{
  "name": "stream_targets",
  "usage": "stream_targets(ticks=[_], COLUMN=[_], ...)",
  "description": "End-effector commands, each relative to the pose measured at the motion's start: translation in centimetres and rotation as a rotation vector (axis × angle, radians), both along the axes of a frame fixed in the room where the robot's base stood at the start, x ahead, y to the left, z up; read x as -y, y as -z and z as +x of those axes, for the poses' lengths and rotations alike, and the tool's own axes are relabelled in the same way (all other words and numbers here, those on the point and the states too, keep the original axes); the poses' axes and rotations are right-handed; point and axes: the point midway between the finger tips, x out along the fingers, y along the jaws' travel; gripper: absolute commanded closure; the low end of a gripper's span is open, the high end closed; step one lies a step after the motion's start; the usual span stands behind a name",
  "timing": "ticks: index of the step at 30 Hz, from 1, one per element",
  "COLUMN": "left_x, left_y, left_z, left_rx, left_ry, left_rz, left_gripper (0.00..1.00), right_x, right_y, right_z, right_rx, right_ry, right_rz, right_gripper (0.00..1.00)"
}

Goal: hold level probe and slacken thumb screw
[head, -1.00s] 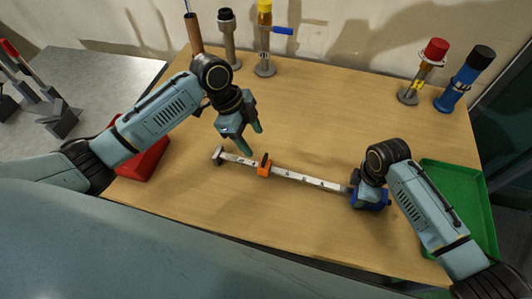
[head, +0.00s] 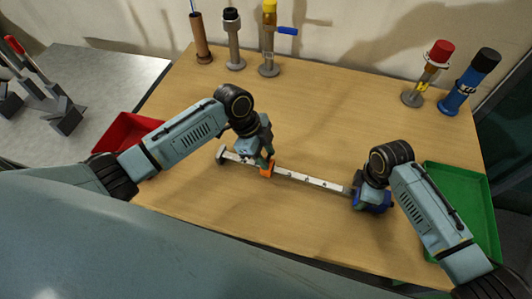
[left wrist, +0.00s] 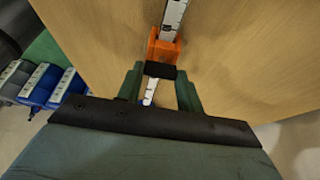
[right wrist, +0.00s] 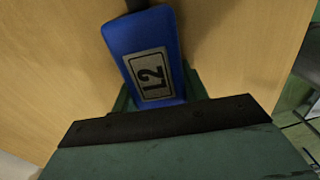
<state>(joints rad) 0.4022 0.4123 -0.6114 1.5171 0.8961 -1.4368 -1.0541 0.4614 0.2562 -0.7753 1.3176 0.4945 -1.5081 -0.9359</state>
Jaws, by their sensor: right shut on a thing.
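The level probe is a long white graduated bar (head: 312,180) lying across the table, with a grey foot (head: 221,155) at its left end. Its blue end block (head: 376,200), labelled L2, fills the right wrist view (right wrist: 153,60). My right gripper (head: 362,197) is shut on this block. An orange slider (head: 266,171) sits on the bar, also seen in the left wrist view (left wrist: 163,49). The black thumb screw (left wrist: 160,70) is on the slider. My left gripper (left wrist: 162,88) is open, its fingers on either side of the screw; I cannot tell whether they touch it.
A red tray (head: 122,133) is at the left edge and a green tray (head: 476,205) at the right. Several upright probes and holders, including a yellow-topped one (head: 269,45) and a blue one (head: 468,82), stand along the back.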

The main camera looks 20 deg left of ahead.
Motion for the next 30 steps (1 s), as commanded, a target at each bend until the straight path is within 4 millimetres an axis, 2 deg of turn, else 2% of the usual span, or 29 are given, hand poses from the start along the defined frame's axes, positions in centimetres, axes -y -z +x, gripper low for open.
stream_targets(ticks=[1,5,17,30], left_x=[-0.01,-0.02,-0.02,0.08], left_y=[-0.03,-0.04,-0.05,-0.04], left_z=[0.01,0.01,-0.07,-0.33], left_rx=[0.0,0.0,0.0,0.001], left_ry=[0.0,0.0,-0.082,-0.449], left_rz=[0.0,0.0,0.001,0.0], left_gripper=[0.71,0.87,0.87,0.87], right_x=[-0.05,-0.05,-0.04,-0.02], right_y=[-0.09,-0.1,-0.09,-0.08], right_z=[0.08,0.08,0.08,0.07], right_rx=[0.002,0.002,0.002,0.002], right_ry=[0.0,0.0,0.0,0.001], right_rz=[0.002,0.002,0.001,0.0], right_gripper=[1.0,1.0,1.0,1.0])
